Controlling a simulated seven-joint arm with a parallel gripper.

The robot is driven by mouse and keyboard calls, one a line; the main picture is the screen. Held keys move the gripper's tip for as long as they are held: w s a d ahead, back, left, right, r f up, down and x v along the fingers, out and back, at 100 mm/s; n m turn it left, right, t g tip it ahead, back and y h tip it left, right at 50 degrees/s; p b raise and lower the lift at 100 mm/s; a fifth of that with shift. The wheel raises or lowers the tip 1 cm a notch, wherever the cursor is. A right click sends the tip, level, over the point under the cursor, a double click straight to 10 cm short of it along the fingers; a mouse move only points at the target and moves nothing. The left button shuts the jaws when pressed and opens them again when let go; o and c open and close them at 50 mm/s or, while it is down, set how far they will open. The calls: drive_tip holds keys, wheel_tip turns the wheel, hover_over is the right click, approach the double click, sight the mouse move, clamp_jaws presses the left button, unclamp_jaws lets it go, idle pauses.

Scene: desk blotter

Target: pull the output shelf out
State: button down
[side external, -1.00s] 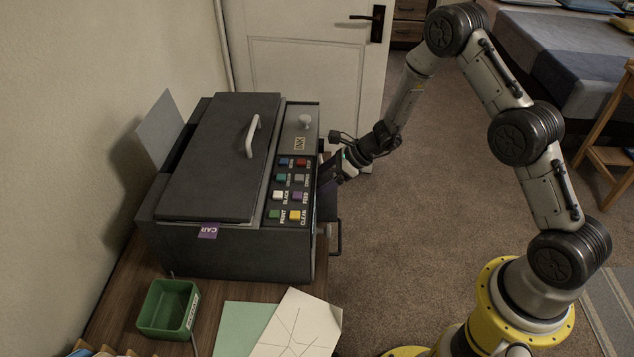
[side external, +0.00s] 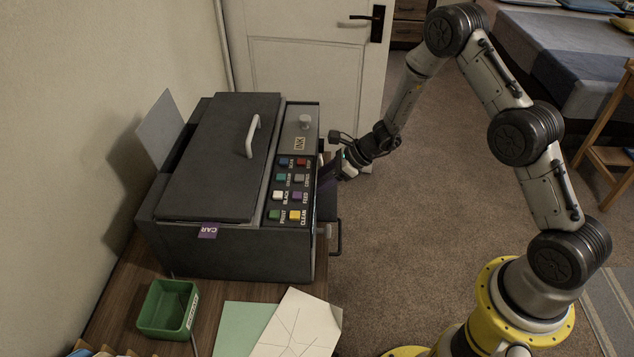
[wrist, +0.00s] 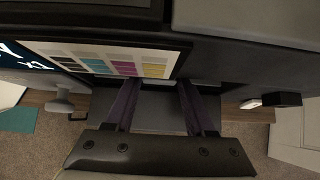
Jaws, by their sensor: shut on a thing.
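The output shelf (side external: 327,208) is a dark flat piece low on the right side of the dark grey printer (side external: 230,255) in the side view. It also shows as a grey plate (wrist: 158,112) in the wrist view. My gripper (side external: 327,178) reaches in from the right, close against the printer's button side. Its two purple fingers (wrist: 160,92) lie on either side of the shelf plate in the wrist view, shut on it. The fingertips are partly hidden under the printer's front edge. How far the shelf stands out is hard to tell.
A dark handle (side external: 337,238) juts out below the shelf. Coloured buttons (side external: 290,190) line the printer's right top edge. A card of colour swatches (wrist: 115,62) is above the fingers. A green tray (side external: 166,310) and papers (side external: 290,325) lie in front. Open floor lies to the right.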

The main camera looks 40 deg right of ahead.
drive_tip(key=s+d, duration=1.3)
drive_tip(key=shift+c, duration=1.2)
unclamp_jaws()
drive_tip(key=shift+d+r, duration=0.1)
drive_tip(key=v, duration=1.3)
drive_tip(key=shift+s+r, duration=0.2)
